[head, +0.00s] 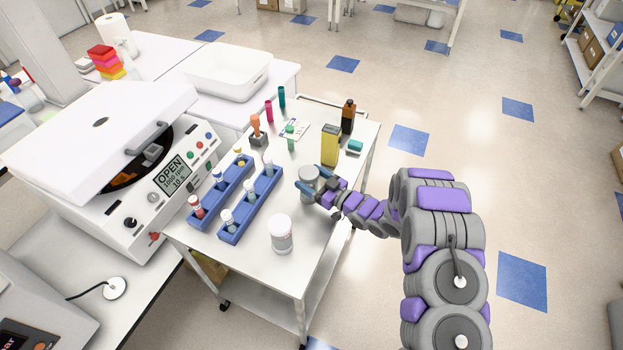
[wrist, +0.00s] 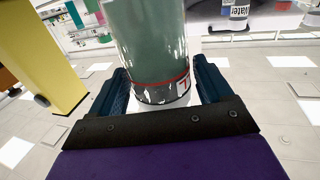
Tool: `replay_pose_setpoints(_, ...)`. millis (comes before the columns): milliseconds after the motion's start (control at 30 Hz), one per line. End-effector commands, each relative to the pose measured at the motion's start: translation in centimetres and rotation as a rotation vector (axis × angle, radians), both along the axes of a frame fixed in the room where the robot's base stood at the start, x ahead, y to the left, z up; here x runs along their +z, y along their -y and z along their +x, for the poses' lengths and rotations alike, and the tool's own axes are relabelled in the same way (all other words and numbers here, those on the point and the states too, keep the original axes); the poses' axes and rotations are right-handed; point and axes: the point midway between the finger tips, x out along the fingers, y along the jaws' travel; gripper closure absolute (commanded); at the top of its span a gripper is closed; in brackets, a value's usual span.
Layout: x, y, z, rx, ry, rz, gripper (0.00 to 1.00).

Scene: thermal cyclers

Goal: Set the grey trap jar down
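The grey trap jar (head: 309,176) is at the cart's right side in the head view. In the wrist view the jar (wrist: 148,45) is a greenish-grey cylinder with a red line and a dark band near its lower end. My gripper (head: 314,180) reaches in from the right, with its blue fingers on either side of the jar. In the wrist view the fingers (wrist: 162,92) sit close against both sides of the jar, and it looks gripped. Whether its base touches the cart top (head: 325,232) is unclear.
Left of the jar stand two blue tube racks (head: 249,205). A white lidded container (head: 281,234) stands in front, and a yellow box (head: 330,146) and a dark bottle (head: 348,117) behind. A white centrifuge (head: 125,190) is at left. The cart's front right corner is clear.

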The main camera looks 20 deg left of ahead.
Motion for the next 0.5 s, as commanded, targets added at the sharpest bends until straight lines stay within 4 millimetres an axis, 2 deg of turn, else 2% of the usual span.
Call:
replay_pose_setpoints(33,-0.01,0.0,-0.01,0.0,0.0,0.0,0.15)
replay_pose_setpoints(133,-0.01,-0.01,0.0,0.0,0.0,0.0,0.07)
replay_pose_setpoints(367,0.04,-0.02,0.01,0.0,0.0,0.0,0.07)
replay_pose_setpoints(500,0.07,0.81,-0.18,-0.002,-0.001,0.0,0.07)
